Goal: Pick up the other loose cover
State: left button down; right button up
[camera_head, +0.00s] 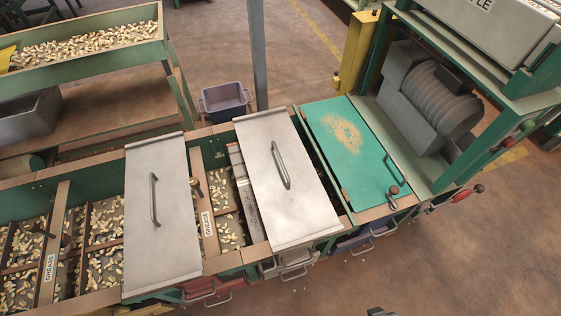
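Two grey metal covers with bar handles lie across the row of nut hoppers. The left cover (172,252) lies nearly straight, with its handle (154,198) near its middle. The other grey cover (300,212) lies slightly askew further right, with its handle (280,166) upright on top. Neither cover is held. A green lid (345,168) with a tan dusty patch and a handle closes the section at the right. A small dark piece at the bottom edge may be the tip of my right gripper (380,312); most of it is cut off. My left gripper is not in view.
Open hoppers (100,240) with nuts and "GREASE" labels show at left and between the covers. A nut-filled trough (85,42) stands behind. A grey post (258,55) rises behind the row. A machine frame (470,140) stands at right. The front right floor is clear.

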dwell(0.3)
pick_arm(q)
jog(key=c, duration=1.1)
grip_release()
